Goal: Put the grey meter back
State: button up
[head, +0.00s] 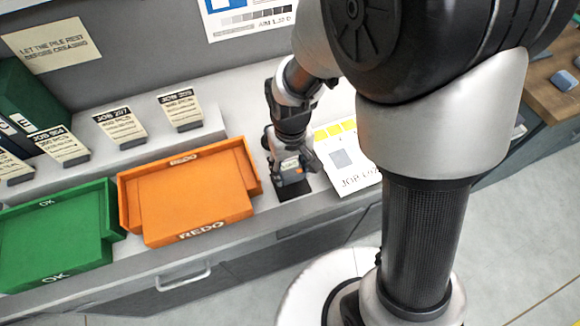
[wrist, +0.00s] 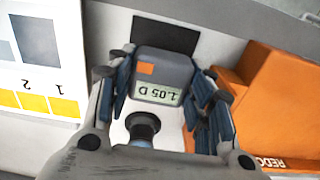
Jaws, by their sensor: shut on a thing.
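The grey meter (wrist: 185,68) has an orange patch and a small display reading 1.05 D, upside down in the wrist view. My gripper (wrist: 162,82) is shut on it, with a finger on each side. In the head view the meter (head: 291,178) is partly hidden by my gripper (head: 290,162). A black pad (wrist: 165,36) lies on the counter just past the meter's far end in the wrist view. In the head view the pad (head: 294,192) shows just below the meter. I cannot tell whether the meter touches the pad.
An orange REDO tray (head: 190,200) stands left of the meter in the head view, with a green OK tray (head: 55,240) farther left. A printed job sheet (head: 350,178) with yellow patches lies right of it. Job cards (head: 120,125) stand on the ledge behind.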

aim_at(290, 176)
jog(key=shift+f+b, duration=0.65)
jog(key=shift+f, duration=1.35)
jog(key=shift+f, duration=0.2)
jog(key=o, duration=1.1)
jog(key=shift+r, duration=0.2)
notch_tip(290, 176, up, 12)
jog(key=p, duration=0.4)
jog(key=shift+d+r, duration=0.1)
jog(key=shift+r, duration=0.1)
jog(key=s+d+r+m+t, duration=0.1)
jog(key=s+d+r, duration=0.2)
jog(key=s+r, duration=0.1)
jog(key=s+d+r+m+t, duration=0.1)
jog(key=s+d+r+t, duration=0.1)
jog(key=s+d+r, duration=0.2)
jog(key=s+d+r+m+t, duration=0.1)
jog(key=s+d+r, duration=0.2)
jog(key=s+r, duration=0.2)
jog(key=shift+s+d+r+t, duration=0.15)
jog(key=shift+d+r, duration=0.05)
jog(key=shift+r, duration=0.4)
jog(key=shift+s+d+r+t, duration=0.1)
jog(key=shift+d+r+t, duration=0.05)
jog(key=shift+r, duration=0.45)
